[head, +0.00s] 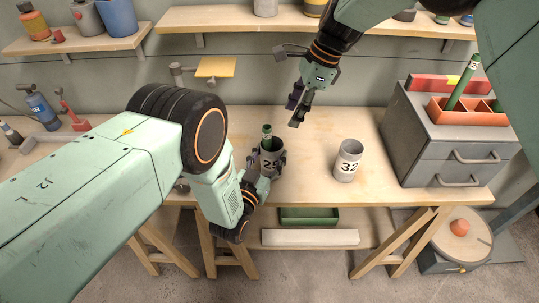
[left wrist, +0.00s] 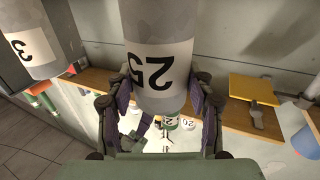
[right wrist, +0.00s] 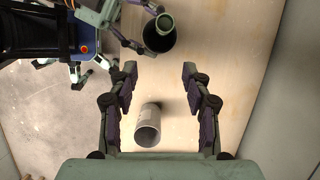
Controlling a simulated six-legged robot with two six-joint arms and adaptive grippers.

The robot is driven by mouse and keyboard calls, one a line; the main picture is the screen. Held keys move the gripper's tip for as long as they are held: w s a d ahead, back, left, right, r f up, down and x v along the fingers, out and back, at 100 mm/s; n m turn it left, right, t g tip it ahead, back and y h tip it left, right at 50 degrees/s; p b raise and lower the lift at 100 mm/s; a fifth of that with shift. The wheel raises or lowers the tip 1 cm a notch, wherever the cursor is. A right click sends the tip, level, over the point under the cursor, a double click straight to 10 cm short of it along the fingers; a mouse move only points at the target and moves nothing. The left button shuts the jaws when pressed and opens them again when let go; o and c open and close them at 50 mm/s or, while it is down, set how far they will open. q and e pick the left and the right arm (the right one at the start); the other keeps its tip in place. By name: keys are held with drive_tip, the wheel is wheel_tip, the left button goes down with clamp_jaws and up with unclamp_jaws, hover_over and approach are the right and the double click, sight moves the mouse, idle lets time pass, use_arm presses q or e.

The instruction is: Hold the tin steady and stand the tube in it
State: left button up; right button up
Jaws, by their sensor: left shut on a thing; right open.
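A grey tin with a white label marked 25 (head: 271,160) stands on the workbench. My left gripper (head: 268,167) is shut around its sides; the left wrist view shows the tin (left wrist: 158,65) between both fingers. A green tube (head: 267,131) stands in this tin with its top end showing above the rim; its lower part is hidden inside. The right wrist view also shows the tube's end (right wrist: 164,23) within the dark tin mouth. My right gripper (head: 297,108) is open and empty, above the bench and apart from the tin and tube.
A second tin marked 32 (head: 347,161) stands to the right on the bench. A grey drawer cabinet (head: 424,147) carries an orange tray (head: 447,117) with another green tube (head: 463,83). A wall shelf (head: 222,19) runs behind. Bench between the tins is clear.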

drive_tip(key=v, duration=1.2)
use_arm(q)
drive_tip(key=o, duration=1.2)
drive_tip(key=shift+o, duration=0.2)
drive_tip(key=v, duration=1.2)
use_arm(e)
drive_tip(key=shift+w, duration=0.1)
use_arm(q)
drive_tip(key=shift+w, duration=0.1)
